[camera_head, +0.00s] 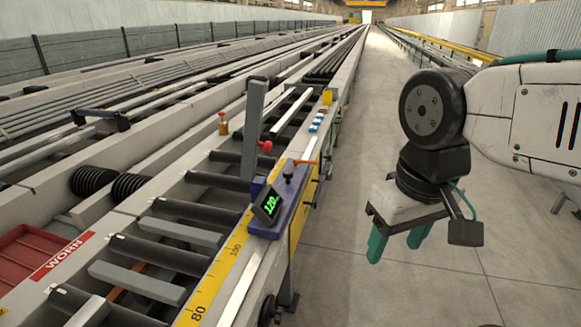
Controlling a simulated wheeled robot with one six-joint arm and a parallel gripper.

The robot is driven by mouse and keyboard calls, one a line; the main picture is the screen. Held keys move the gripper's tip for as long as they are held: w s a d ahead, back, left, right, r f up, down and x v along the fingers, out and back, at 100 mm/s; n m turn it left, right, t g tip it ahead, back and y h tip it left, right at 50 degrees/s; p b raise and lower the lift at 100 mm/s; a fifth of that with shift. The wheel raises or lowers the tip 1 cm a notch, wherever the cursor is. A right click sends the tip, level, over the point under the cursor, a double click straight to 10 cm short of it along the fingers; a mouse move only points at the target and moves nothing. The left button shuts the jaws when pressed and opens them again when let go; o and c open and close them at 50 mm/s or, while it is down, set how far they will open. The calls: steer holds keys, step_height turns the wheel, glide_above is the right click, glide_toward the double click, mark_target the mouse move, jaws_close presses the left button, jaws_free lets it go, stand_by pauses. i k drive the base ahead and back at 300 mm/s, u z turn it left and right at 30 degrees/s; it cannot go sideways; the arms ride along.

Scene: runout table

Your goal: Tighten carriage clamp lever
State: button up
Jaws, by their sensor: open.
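The carriage (287,205) is a blue-purple block on the table's right rail. It carries a tilted display (268,205) with green digits that look like 120. A black knob (288,171) stands upright on it, and an orange lever (304,162) sticks out at its far end. I cannot tell for sure which of these is the clamp lever. A grey upright plate (253,130) with a red knob (265,147) rises beside the carriage. My gripper (395,250) hangs over the aisle to the right of the carriage, its teal fingers apart and pointing down, touching nothing.
A yellow scale (215,285) marked 80 and 100 runs along the rail. Black rollers (175,252) cross the table. A red tray labelled WORN (38,245) lies at the left. Blue-and-white small items (316,122) sit farther along the rail. The aisle floor (400,300) is clear.

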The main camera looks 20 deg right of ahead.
mark_target(296, 161)
steer(key=k, duration=0.55)
steer(key=z, duration=0.8)
steer(key=i, duration=1.55)
steer(key=u, duration=0.85)
